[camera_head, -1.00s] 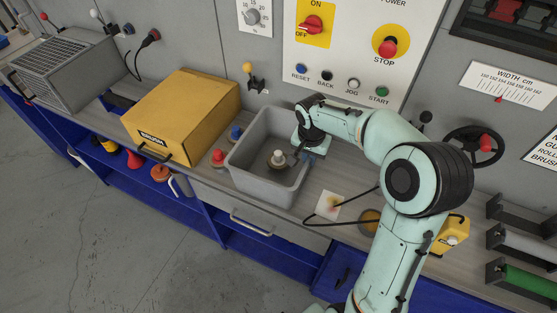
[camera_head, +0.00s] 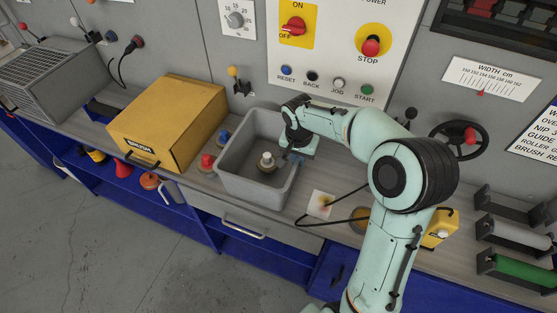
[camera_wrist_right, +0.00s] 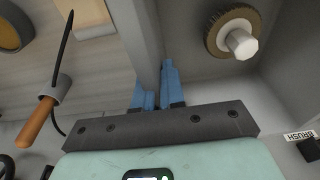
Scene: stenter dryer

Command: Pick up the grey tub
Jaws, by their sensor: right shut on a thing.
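The grey tub (camera_head: 242,192) is an open box at the front of the grey worktop, near the middle of the head view. A round brown-rimmed piece with a white knob (camera_head: 266,162) lies inside it. My right gripper (camera_head: 292,158) is at the tub's right wall, shut on that wall. In the right wrist view, the blue fingers (camera_wrist_right: 155,92) straddle the tub wall (camera_wrist_right: 138,35), with the knobbed piece (camera_wrist_right: 234,32) inside to the right. I cannot tell whether the tub's base touches the worktop. My left gripper is not in view.
A yellow box (camera_head: 168,122) stands left of the tub. A red-topped piece (camera_head: 207,162) and a blue-topped piece (camera_head: 223,136) stand between them. Right of the tub lie a small white card (camera_head: 319,203) and a dark-cabled tool (camera_wrist_right: 45,115). The control panel (camera_head: 335,50) is behind.

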